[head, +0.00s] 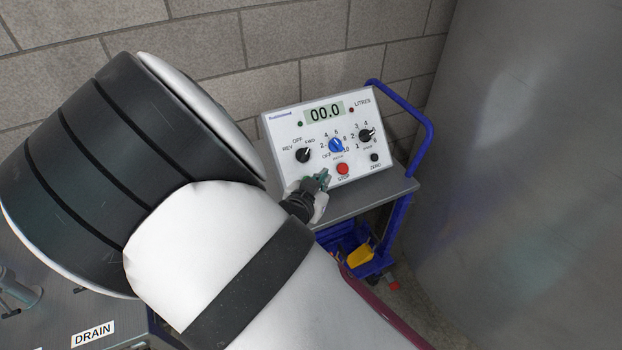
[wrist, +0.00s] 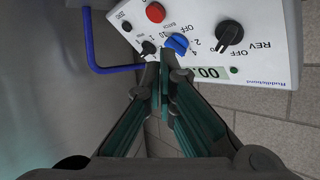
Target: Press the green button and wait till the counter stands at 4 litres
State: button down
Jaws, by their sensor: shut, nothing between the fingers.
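The white control panel (head: 285,117) stands tilted on a trolley. Its counter (head: 324,111), marked LITRES, reads 00.0. A red STOP button (head: 343,169) is on its lower front and also shows in the wrist view (wrist: 155,12). My gripper (head: 324,174) is shut and empty in front of the panel's lower part, just left of the red button. I cannot make out the green button; my gripper covers the panel there. In the wrist view my closed fingertips (wrist: 165,55) overlap the panel near the blue knob (wrist: 177,43). I cannot tell whether they touch it.
The panel also carries a left black knob (head: 303,155), a right black knob (head: 367,135) and a black ZERO button (head: 374,157). The trolley has a blue handle (head: 425,120). A large steel tank (head: 520,170) stands close on the right. A block wall (head: 270,45) is behind.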

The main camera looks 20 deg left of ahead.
jog(key=w+a+f+b, duration=0.4)
jog(key=a+f, duration=0.1)
jog(key=f, duration=0.1)
jog(key=shift+w+b, duration=0.15)
jog(key=shift+b, duration=0.2)
jog(key=shift+a, duration=0.1)
dwell(1.4)
jog(key=shift+w+a+f, duration=0.15)
jog(key=shift+w+f, duration=0.05)
jog(key=shift+w+a+f, duration=0.2)
jog(key=shift+a+f, duration=0.1)
jog(key=shift+f, duration=0.05)
dwell(1.1)
jog(key=shift+d, duration=0.1)
jog(key=shift+s+d+r+p, duration=0.45)
jog(key=shift+r+p, duration=0.2)
jog(key=shift+p, duration=0.15)
